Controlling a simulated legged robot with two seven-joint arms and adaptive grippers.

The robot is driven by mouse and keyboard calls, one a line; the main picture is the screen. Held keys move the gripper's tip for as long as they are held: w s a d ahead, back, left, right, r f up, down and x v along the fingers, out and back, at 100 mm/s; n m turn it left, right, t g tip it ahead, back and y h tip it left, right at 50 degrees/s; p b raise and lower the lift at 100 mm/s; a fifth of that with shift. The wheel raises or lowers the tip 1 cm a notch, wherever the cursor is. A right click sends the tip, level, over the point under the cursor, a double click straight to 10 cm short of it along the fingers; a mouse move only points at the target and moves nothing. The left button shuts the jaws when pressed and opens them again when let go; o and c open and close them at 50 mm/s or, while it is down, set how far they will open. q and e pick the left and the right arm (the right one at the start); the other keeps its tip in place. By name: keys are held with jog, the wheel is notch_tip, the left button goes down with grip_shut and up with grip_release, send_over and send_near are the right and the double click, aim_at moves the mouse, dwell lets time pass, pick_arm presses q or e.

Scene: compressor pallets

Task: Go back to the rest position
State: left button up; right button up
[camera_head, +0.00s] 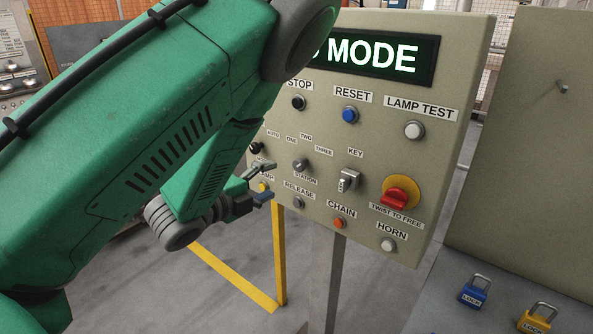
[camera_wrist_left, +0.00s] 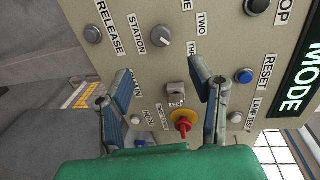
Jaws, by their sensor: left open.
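My left gripper (camera_head: 262,184) is open and empty in front of the lower left part of a beige control panel (camera_head: 455,75). Its two fingers also show spread apart in the left wrist view (camera_wrist_left: 166,92), with panel controls visible between them. My green left arm covers the left of the head view and hides part of the panel and its display (camera_head: 375,57), which reads "MODE" at its end. I cannot tell whether the fingertips touch the panel. My right gripper is not in view.
The panel carries a blue reset button (camera_head: 350,115), a white lamp test button (camera_head: 414,130), a key switch (camera_head: 348,181) and a red twist knob (camera_head: 394,199). A blue padlock (camera_head: 473,292) and a yellow padlock (camera_head: 537,319) lie at the lower right. A yellow post (camera_head: 279,255) stands below the gripper.

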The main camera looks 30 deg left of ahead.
pick_arm(q)
jog(key=s+d+f+n+g+y+b, duration=0.15)
jog(key=s+f+n+g, duration=0.3)
jog(key=f, duration=0.75)
jog(key=s+d+f+n+g+y+b, duration=0.1)
jog(key=s+f+n+g+b, duration=0.15)
jog(key=s+f+n, duration=0.65)
jog(key=s+d+f+n+g+b, duration=0.1)
jog(key=s+d+f+n+g, duration=0.1)
jog(key=s+f, duration=0.5)
jog(key=s+d+f+n+g+h+b, duration=0.1)
jog(key=s+d+f+n+g, duration=0.2)
jog(key=s+d+f+g, duration=0.2)
notch_tip(320, 180, down, 4)
jog(key=shift+s+r+g, duration=0.25)
jog(key=shift+s+g, duration=0.55)
jog(key=shift+s, duration=0.45)
jog(key=shift+w+d, duration=0.1)
jog(key=shift+w, duration=0.05)
